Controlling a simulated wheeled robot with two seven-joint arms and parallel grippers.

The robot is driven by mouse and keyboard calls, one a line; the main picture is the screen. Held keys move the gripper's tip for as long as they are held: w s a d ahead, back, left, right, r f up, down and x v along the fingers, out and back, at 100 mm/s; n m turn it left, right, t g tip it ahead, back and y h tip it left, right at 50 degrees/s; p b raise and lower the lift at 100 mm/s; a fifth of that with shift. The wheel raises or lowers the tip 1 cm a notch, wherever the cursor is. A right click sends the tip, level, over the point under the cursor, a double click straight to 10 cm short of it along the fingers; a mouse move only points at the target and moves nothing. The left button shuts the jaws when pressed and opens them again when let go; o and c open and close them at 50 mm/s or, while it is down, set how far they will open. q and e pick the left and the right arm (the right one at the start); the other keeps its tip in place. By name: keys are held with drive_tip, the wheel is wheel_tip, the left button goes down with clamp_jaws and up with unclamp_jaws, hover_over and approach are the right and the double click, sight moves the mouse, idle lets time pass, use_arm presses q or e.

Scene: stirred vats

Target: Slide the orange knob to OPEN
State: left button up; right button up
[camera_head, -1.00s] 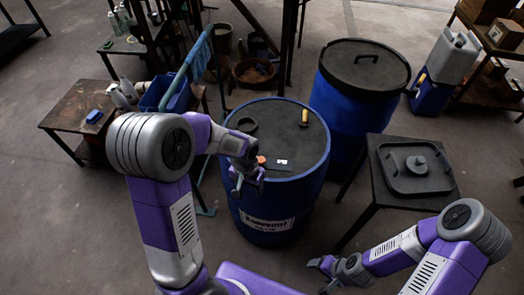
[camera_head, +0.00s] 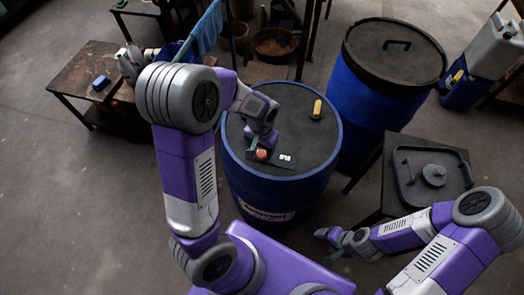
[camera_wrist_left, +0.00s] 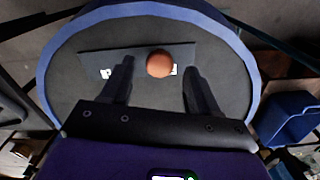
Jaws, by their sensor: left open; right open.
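The orange knob (camera_head: 262,154) sits on a dark slide plate (camera_head: 274,159) on the lid of a blue drum (camera_head: 252,196). A white label (camera_head: 285,158) lies to its right on the plate in the head view. In the left wrist view the round knob (camera_wrist_left: 160,64) shows between and just beyond the fingertips of my open left gripper (camera_wrist_left: 158,68), with parts of white lettering beside it. My left gripper (camera_head: 258,142) is low over the lid by the knob; contact cannot be told. My right gripper (camera_head: 328,234) is away from the drum, low at the right, and empty.
A yellow-handled object (camera_head: 317,109) stands on the lid. A second blue drum (camera_head: 372,98) with a dark handled lid stands behind right. A small table (camera_head: 385,190) with a square hatch is at the right. A wooden bench (camera_head: 72,80) is at the left.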

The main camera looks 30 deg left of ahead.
use_arm(q)
drive_tip(key=shift+f, duration=0.85)
clamp_jaws()
